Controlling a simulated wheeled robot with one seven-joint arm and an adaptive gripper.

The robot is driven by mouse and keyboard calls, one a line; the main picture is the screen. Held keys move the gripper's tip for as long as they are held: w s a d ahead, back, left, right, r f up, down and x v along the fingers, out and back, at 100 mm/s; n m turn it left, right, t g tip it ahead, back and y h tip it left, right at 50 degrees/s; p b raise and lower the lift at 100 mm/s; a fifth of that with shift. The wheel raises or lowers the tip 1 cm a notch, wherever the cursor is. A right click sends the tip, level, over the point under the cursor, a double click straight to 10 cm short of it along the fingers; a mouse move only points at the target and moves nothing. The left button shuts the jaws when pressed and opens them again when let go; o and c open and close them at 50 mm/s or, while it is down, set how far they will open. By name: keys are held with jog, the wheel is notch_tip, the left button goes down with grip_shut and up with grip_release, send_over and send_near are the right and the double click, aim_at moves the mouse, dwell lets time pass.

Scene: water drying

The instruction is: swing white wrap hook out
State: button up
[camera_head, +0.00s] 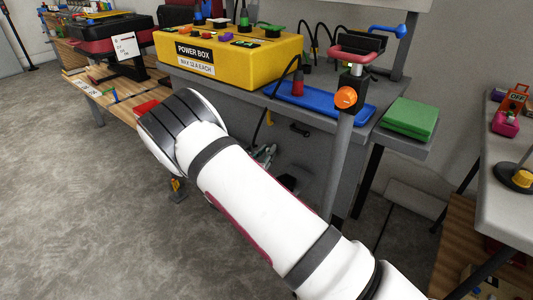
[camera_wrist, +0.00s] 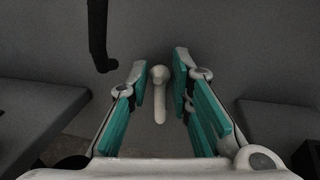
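In the wrist view, a pale peg with a rounded end (camera_wrist: 160,98), which looks like the white wrap hook, stands out against a grey surface. My gripper (camera_wrist: 161,68) is open, with teal pads on either side of the peg. The peg lies between the fingers with a gap on both sides, and no pad visibly touches it. How far it is from the fingertips in depth is hard to tell. In the head view my white arm covers the gripper and the peg.
A black hooked bar (camera_wrist: 98,38) hangs up and left of my fingers. In the head view, a yellow power box (camera_head: 228,55), a blue tray (camera_head: 322,103) and a green case (camera_head: 410,117) sit on the grey bench. A post with an orange knob (camera_head: 346,97) stands before it.

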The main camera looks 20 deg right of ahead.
grip_shut()
jog(key=shift+w, duration=0.1)
jog(key=shift+w+a+n+p, duration=0.3)
jog(key=shift+w+n+p, duration=0.05)
jog(key=shift+n+p, duration=0.7)
jog(key=w+a+f+n+g+p, duration=0.3)
jog(key=n, duration=0.7)
jog(key=shift+w+f, duration=0.4)
jog(key=shift+n, duration=0.25)
jog(key=o, duration=0.5)
grip_release()
